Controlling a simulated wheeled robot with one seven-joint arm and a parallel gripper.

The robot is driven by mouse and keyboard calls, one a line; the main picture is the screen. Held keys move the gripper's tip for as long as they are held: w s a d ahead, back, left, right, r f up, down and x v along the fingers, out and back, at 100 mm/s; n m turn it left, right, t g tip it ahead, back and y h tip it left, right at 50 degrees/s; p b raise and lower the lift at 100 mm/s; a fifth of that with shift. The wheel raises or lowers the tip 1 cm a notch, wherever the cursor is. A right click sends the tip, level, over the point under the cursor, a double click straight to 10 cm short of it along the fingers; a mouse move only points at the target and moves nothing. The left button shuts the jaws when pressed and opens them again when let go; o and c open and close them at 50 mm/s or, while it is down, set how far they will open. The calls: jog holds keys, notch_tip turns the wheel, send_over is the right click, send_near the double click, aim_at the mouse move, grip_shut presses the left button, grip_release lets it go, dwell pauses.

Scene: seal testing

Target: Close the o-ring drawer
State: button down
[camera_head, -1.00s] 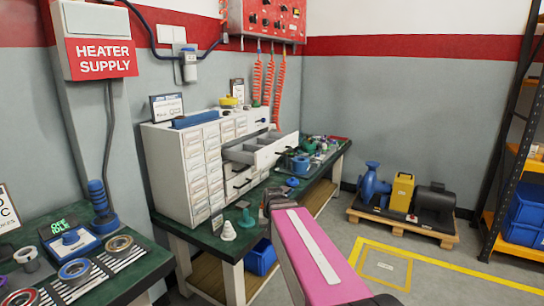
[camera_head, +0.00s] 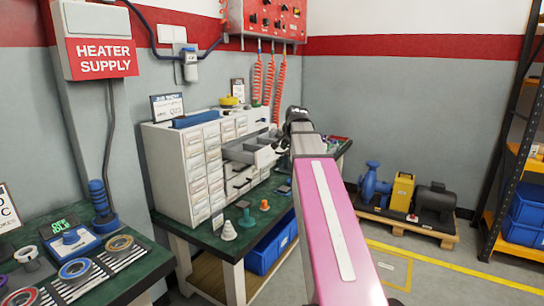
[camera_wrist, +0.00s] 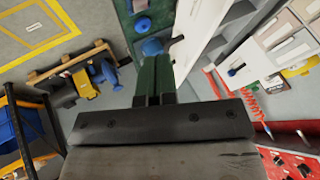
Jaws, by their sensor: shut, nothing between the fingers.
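The o-ring drawer (camera_head: 264,157) is pulled out from the upper part of the white drawer cabinet (camera_head: 166,177), and its grey compartments show. My arm crosses in front of its right end in the head view. In the wrist view a white panel (camera_wrist: 187,38), apparently the drawer front, and the grey inside beyond it lie to the upper right of my fingers. My gripper (camera_wrist: 153,93) is shut and empty, with its two fingers side by side. I cannot tell whether it touches the drawer. In the head view the fingertips cannot be made out.
The cabinet stands on a green workbench (camera_head: 214,246). A white cone (camera_head: 229,231), a green part (camera_head: 246,217) and an orange part (camera_head: 265,205) stand on the bench in front. Red coiled hoses (camera_head: 268,82) hang behind. A pump pallet (camera_head: 400,225) sits on the floor at right.

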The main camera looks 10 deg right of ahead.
aim_at(238, 147)
jog(key=shift+w+a+f, duration=0.55)
jog(key=shift+w+f, duration=0.7)
jog(key=shift+w, duration=0.25)
jog(key=shift+w+a+f, duration=0.55)
jog(key=shift+w+f, duration=0.65)
jog(key=shift+w, duration=0.25)
jog(key=shift+w+a+f, duration=0.55)
jog(key=shift+w+f, duration=0.7)
jog(key=shift+w, duration=0.25)
jog(key=w+a, duration=1.3)
jog(key=shift+w+a, duration=0.4)
